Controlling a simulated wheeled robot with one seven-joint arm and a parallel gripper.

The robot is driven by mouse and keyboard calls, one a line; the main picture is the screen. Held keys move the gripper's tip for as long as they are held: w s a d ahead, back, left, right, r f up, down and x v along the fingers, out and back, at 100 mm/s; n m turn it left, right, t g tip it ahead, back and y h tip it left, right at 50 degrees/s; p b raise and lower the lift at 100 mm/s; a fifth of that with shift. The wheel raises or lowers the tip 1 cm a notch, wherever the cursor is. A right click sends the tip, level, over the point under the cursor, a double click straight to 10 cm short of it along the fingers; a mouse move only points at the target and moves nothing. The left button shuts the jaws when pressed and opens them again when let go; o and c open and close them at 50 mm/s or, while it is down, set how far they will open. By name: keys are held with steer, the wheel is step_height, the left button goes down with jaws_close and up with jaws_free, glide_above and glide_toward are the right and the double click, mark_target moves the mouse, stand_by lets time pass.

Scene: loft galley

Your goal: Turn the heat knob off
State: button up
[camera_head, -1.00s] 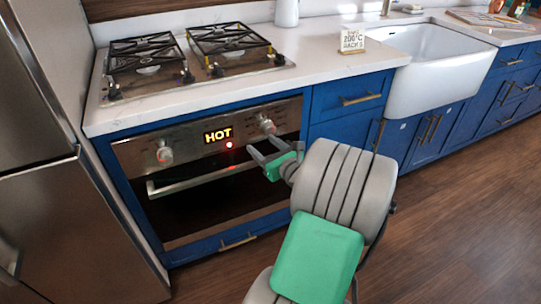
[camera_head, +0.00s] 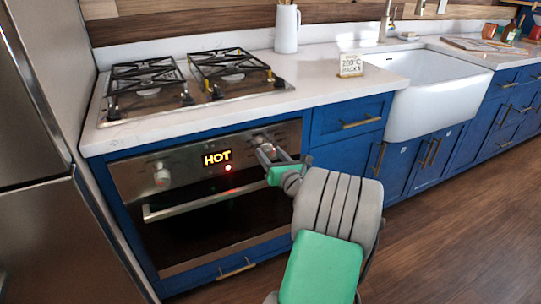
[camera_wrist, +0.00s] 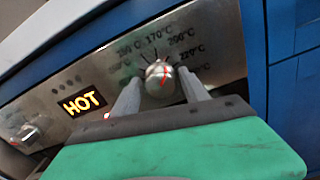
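The heat knob (camera_wrist: 160,78) is a round metal knob with a red pointer line, set among printed temperature marks on the oven panel (camera_wrist: 215,40). The pointer leans a little right of straight up in the wrist view. My gripper (camera_wrist: 160,92) is open, with one finger on each side of the knob. I cannot tell whether the fingers touch it. In the head view my gripper (camera_head: 263,152) is at the right end of the panel and partly covers the knob (camera_head: 261,140). The display (camera_head: 217,158) reads HOT, and a red light (camera_head: 228,168) glows below it.
A second knob (camera_head: 161,175) is at the panel's left, also in the wrist view (camera_wrist: 30,130). The oven handle (camera_head: 215,190) runs below. The gas hob (camera_head: 190,75) and a small sign (camera_head: 351,65) are on the counter above. The wooden floor (camera_head: 445,225) is clear.

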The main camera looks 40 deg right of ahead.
jaws_close()
stand_by(0.3)
